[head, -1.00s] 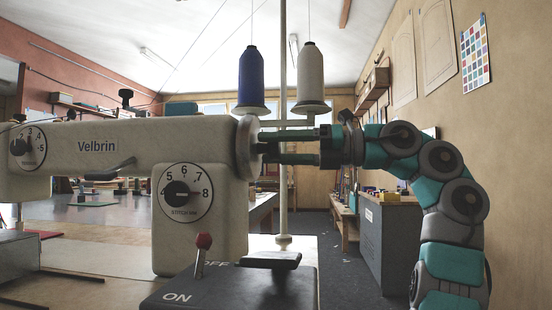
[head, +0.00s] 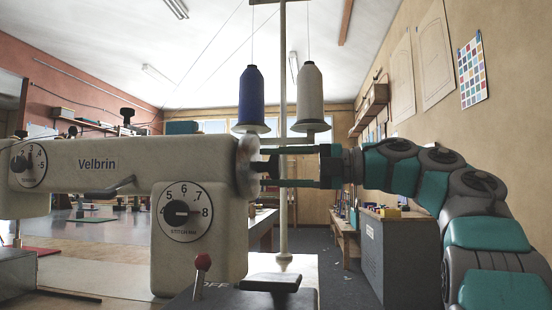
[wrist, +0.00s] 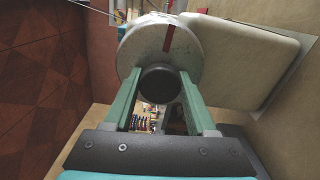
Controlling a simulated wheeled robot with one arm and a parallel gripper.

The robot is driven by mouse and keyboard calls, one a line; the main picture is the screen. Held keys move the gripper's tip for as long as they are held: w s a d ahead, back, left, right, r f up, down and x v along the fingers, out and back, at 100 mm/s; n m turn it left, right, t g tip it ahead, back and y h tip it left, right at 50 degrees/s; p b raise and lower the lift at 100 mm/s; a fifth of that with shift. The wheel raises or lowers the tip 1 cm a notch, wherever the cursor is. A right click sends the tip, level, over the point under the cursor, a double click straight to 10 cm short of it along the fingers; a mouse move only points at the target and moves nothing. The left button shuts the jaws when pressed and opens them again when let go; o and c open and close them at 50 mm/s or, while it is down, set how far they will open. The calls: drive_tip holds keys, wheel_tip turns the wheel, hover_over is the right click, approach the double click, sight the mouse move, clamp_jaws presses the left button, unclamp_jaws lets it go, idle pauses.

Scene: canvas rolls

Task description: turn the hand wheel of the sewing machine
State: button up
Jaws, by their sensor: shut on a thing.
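The cream sewing machine (head: 110,165), marked Velbrin, fills the left of the head view. Its round metal hand wheel (head: 246,168) is at the right end of the machine's arm. The wheel also shows face-on in the wrist view (wrist: 148,45), with a red mark near its upper right and a dark round hub (wrist: 160,84) at its lower part. My gripper (head: 268,167) reaches in from the right with its two green fingers on either side of the hub. In the wrist view my gripper (wrist: 158,83) is shut on this dark hub.
A stitch dial (head: 182,212) faces forward on the machine. A red-knobbed lever (head: 203,262) stands on a dark box below it. Blue (head: 250,98) and white (head: 310,100) thread cones stand behind the wheel on a pole. A grey cabinet (head: 398,255) is at right.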

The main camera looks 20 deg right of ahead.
drive_tip(key=m+p, duration=0.1)
drive_tip(key=p, duration=0.1)
drive_tip(key=m+p, duration=0.4)
drive_tip(key=p, duration=0.1)
drive_tip(key=shift+r, duration=0.25)
drive_tip(key=shift+f+m+p, duration=0.2)
drive_tip(key=shift+m+p, duration=0.5)
drive_tip(key=shift+p, duration=0.1)
drive_tip(key=shift+f, duration=0.1)
drive_tip(key=o, duration=1.4)
drive_tip(key=shift+c, duration=0.2)
drive_tip(key=v, duration=0.7)
drive_tip(key=shift+d+b, duration=0.4)
drive_tip(key=shift+s, duration=0.1)
